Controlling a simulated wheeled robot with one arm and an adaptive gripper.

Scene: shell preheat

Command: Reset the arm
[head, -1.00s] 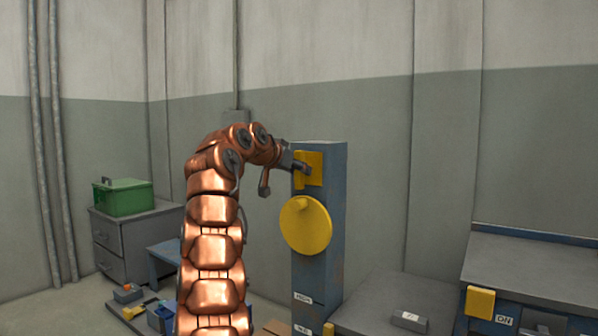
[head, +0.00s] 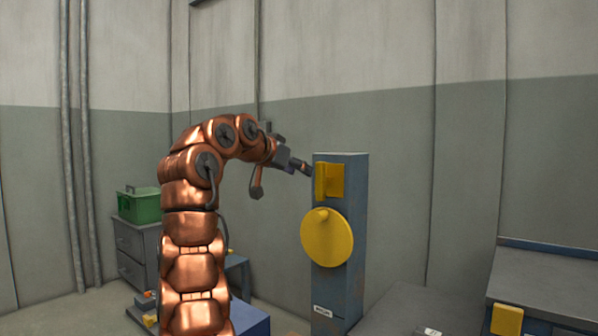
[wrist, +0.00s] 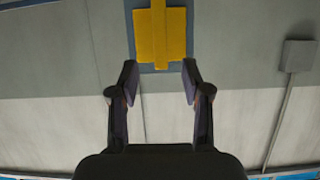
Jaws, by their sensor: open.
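My copper arm rises in the head view, and its end bends right toward a blue post (head: 338,275). My gripper (head: 307,170) is at the upper left of the post, just left of a yellow block-like fixture (head: 329,181). In the wrist view my gripper (wrist: 160,80) is open, its two fingers apart with nothing between them. The yellow fixture (wrist: 160,35) lies beyond the fingertips there, with a raised vertical bar down its middle. A round yellow disc (head: 327,238) with a small knob sits below the fixture on the post.
A green box (head: 139,205) stands on a grey cabinet (head: 135,250) at the left. A grey surface (head: 405,310) and a sloped console (head: 545,285) with a yellow part (head: 506,320) are at the lower right. Open wall space lies above my arm.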

